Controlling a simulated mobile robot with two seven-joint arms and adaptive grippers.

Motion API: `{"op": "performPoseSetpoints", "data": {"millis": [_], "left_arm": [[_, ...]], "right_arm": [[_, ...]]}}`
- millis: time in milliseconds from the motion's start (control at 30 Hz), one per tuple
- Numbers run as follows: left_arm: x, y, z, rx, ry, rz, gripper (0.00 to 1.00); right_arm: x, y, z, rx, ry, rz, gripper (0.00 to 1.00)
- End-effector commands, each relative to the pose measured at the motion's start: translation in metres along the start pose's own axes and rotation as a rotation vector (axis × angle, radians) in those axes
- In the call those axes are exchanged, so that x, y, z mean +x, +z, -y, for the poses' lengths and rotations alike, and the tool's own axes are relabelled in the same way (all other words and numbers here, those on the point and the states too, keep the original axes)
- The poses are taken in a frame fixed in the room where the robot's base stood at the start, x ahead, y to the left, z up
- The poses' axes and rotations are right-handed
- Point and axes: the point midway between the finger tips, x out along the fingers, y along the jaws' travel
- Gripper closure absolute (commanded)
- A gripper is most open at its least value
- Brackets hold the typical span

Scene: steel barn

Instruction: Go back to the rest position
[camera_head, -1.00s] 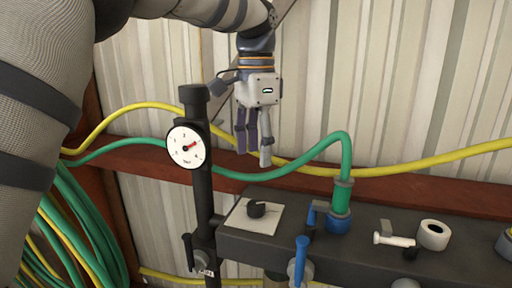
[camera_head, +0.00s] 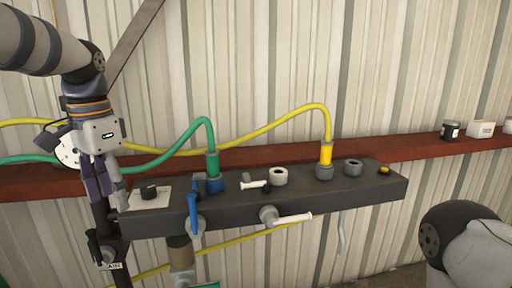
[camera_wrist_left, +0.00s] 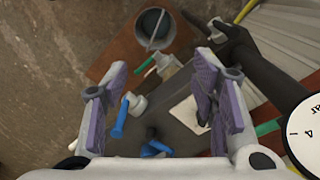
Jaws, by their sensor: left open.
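My left gripper (camera_head: 105,185) hangs fingers down at the left of the head view, in front of a partly hidden white dial gauge (camera_head: 68,150) and beside the left end of a dark manifold block (camera_head: 270,212). In the left wrist view my left gripper (camera_wrist_left: 158,95) is open, with nothing between its purple-padded fingers. The manifold and its blue valve handle (camera_wrist_left: 120,118) show below it. My right arm shows as a grey link at the lower right of the head view; its gripper is out of view.
Green hose (camera_head: 212,140) and yellow hose (camera_head: 326,125) rise from the manifold. A black knob on a white plate (camera_head: 160,200) sits near the gripper. A red-brown rail (camera_head: 400,148) runs along the corrugated wall and carries small jars at the right. A bucket (camera_wrist_left: 153,28) stands below.

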Motion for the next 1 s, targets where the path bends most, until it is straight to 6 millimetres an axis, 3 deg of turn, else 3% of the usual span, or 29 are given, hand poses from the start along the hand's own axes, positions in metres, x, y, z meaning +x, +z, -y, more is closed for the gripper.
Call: {"op": "performPoseSetpoints", "data": {"millis": [33,133,267,300,367,400,500,600,700,833,1000], "left_arm": [[0.037,-0.004,-0.004,-0.013,0.012,0.015,0.47],[0.11,-0.005,-0.016,-0.053,0.031,0.021,0.47],[0.214,0.017,-0.047,-0.128,0.062,0.035,0.47],[0.248,0.031,-0.06,-0.16,0.071,0.04,0.47],[0.294,0.059,-0.083,-0.213,0.083,0.049,0.47],[0.322,0.082,-0.101,-0.254,0.088,0.058,0.47],[0.375,0.15,-0.145,-0.362,0.09,0.08,0.47],[0.396,0.218,-0.182,-0.458,0.073,0.103,0.47],[0.397,0.267,-0.206,-0.524,0.049,0.116,0.47],[0.392,0.293,-0.217,-0.562,0.03,0.118,0.47],[0.391,0.295,-0.217,-0.567,0.026,0.113,0.47]], "right_arm": [[0.001,0.0,0.0,0.0,0.0,0.001,0.71],[0.001,-0.001,0.0,0.0,0.0,-0.001,0.71],[0.001,-0.001,0.0,0.0,0.0,-0.002,0.71],[0.001,-0.001,0.0,0.0,0.0,-0.001,0.71],[0.001,-0.001,0.0,0.0,0.0,0.0,0.71],[0.001,-0.001,0.0,0.0,0.0,0.0,0.71],[0.001,-0.001,0.0,0.0,0.0,-0.001,0.71],[0.001,-0.001,0.0,0.0,0.0,-0.001,0.71],[0.001,-0.001,0.0,0.0,0.0,-0.002,0.71],[0.0,-0.001,0.0,0.0,0.0,-0.002,0.71],[0.0,-0.001,0.0,0.0,0.0,-0.002,0.71]]}}
